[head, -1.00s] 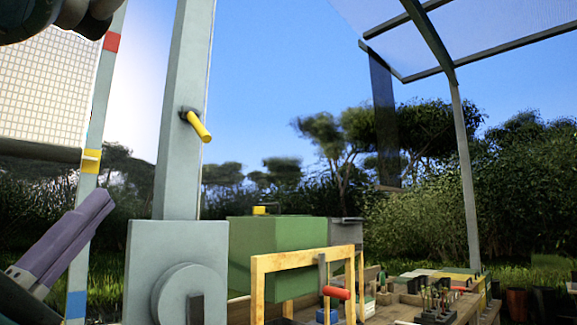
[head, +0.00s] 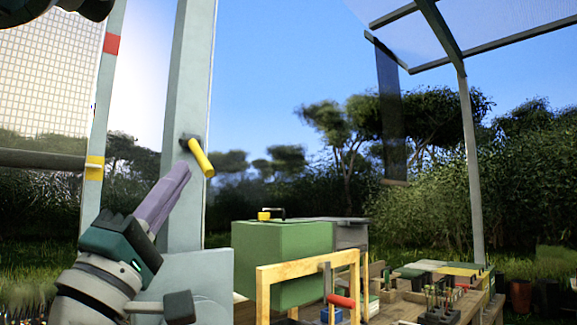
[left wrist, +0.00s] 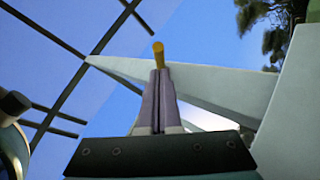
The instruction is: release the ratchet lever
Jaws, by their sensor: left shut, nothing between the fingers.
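The ratchet lever (head: 201,158) is a yellow handle on a dark pivot, fixed to the pale grey-green post (head: 196,80). It slopes down to the right. My left gripper (head: 184,170) is shut and empty, its purple fingers pointing up just below and left of the lever in the head view. In the left wrist view the yellow lever (left wrist: 158,48) shows just past the closed fingertips (left wrist: 158,72); I cannot tell whether they touch. My right gripper is not in view.
A grey housing (head: 215,270) sits at the post's foot. To the right stand a green box (head: 283,262), a wooden frame (head: 305,262) with a red-handled tool (head: 341,301), and a bench with tools. A banded pole (head: 98,120) and mesh screen (head: 50,80) are at left. Open air surrounds the lever's right side.

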